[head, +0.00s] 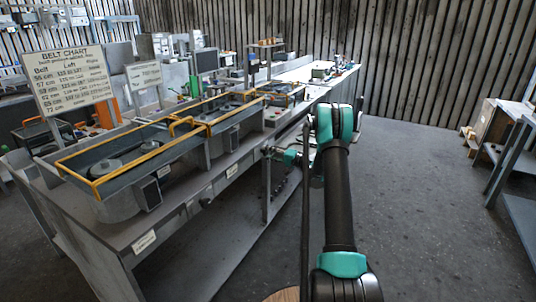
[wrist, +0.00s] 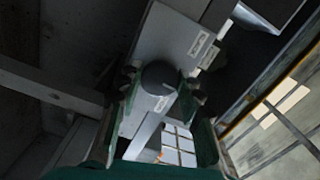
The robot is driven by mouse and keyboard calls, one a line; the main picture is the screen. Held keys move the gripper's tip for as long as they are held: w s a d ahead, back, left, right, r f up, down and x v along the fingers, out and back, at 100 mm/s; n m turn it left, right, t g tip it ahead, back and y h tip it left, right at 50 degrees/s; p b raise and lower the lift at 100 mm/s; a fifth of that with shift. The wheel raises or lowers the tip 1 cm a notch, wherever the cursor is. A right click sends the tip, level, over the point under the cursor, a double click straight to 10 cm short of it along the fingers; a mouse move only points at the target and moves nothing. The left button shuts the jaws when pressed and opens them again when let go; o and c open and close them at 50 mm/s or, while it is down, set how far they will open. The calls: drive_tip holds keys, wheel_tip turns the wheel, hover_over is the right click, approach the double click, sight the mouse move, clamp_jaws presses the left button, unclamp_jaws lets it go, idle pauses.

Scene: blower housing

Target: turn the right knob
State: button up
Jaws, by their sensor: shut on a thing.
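The knob (wrist: 159,77) is a round dark grey disc in the middle of the wrist view, in front of a light grey panel (wrist: 172,32). My gripper (wrist: 163,86) has one green-and-black finger on each side of the knob and is shut on it. In the head view my gripper (head: 268,152) is at the front edge of the workbench, toward its far part. The knob it holds is too small and covered to make out there. Another dark knob (head: 205,201) sits on the bench front, nearer and to the left.
The grey workbench (head: 115,232) runs from near left to the back and carries yellow-edged blower housings (head: 120,160). A belt chart sign (head: 68,80) stands behind them. A blue-grey table (head: 519,203) is at the far right. The floor (head: 425,190) between is clear.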

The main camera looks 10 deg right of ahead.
drive_tip(key=shift+s+f, duration=0.1)
drive_tip(key=o, duration=1.2)
drive_tip(key=shift+c, duration=0.2)
drive_tip(key=shift+d, duration=0.1)
drive_tip(key=v, duration=1.1)
drive_tip(key=shift+s+d, duration=0.25)
drive_tip(key=shift+d, duration=0.05)
